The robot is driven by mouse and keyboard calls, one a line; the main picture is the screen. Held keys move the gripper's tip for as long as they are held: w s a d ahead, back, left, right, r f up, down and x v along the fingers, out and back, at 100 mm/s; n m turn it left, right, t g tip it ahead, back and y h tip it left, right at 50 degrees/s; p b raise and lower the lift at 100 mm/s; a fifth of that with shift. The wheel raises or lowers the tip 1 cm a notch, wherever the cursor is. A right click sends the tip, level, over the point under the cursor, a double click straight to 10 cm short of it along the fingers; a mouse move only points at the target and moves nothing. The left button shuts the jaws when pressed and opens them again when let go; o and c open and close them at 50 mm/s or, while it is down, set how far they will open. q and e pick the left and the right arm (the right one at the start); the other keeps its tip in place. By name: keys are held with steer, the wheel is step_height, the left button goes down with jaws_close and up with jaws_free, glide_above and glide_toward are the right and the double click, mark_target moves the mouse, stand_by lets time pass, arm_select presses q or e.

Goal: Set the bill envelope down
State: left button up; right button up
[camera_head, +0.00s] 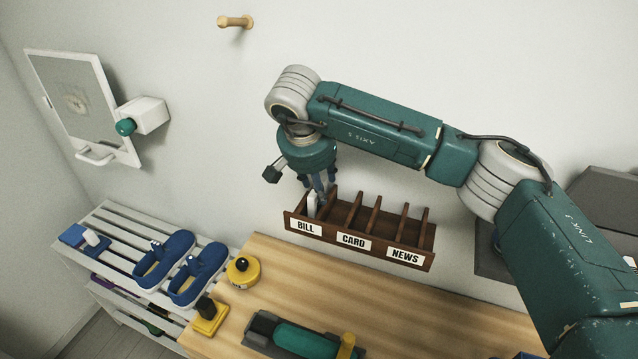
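A brown wooden sorter (375,238) has slots labelled BILL, CARD and NEWS. A small white piece, likely the bill envelope (311,205), stands upright in the BILL slot at the left end. My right gripper (321,198) points down at that slot, with its fingertips right beside the top of the envelope. The fingers look close together, but I cannot tell whether they grip the envelope or stand just off it. The envelope's lower part is hidden by the sorter's front. My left gripper is not in view.
The wooden counter (440,325) holds a yellow round object (243,270), a yellow-and-black stamp-like object (208,316) and a teal cylinder (300,340) in a dark holder. A white slatted rack (120,235) with blue shoes (165,260) stands left. A wall peg (235,21) sits above.

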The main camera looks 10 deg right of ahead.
steer(key=b+v, duration=0.3)
steer(key=v, duration=0.8)
steer(key=shift+r, duration=0.3)
steer(key=shift+s, duration=0.1)
